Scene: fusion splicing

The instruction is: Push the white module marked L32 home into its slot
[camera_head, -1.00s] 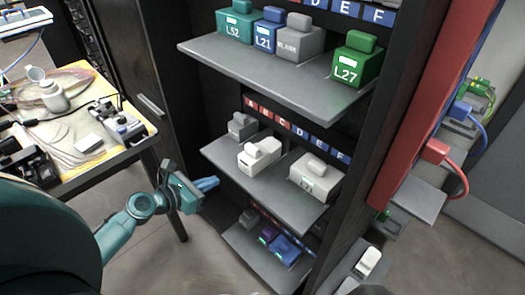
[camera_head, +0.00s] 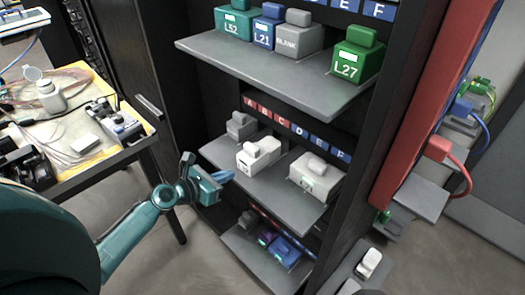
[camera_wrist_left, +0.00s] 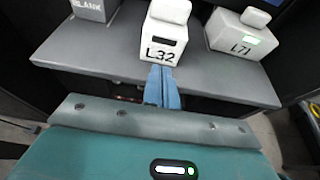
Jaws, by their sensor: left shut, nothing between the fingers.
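The white module L32 (camera_head: 259,152) sits on the middle grey shelf (camera_head: 270,185) of the dark rack, and its front sticks out towards the shelf's front edge. In the left wrist view the L32 module (camera_wrist_left: 164,36) is straight ahead with its label facing me. My left gripper (camera_head: 227,176) is shut and empty, in front of the shelf's left part. In the left wrist view its blue fingertips (camera_wrist_left: 162,86) point at the module's lower front, just below the label. I cannot tell whether they touch it. My right gripper is not in view.
On the same shelf, the white L71 module (camera_head: 315,177) stands to the right and a grey BLANK module (camera_wrist_left: 95,8) to the left. The upper shelf (camera_head: 270,80) holds several coloured modules. A lower shelf (camera_head: 255,255) lies below. A cluttered table (camera_head: 75,150) stands left.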

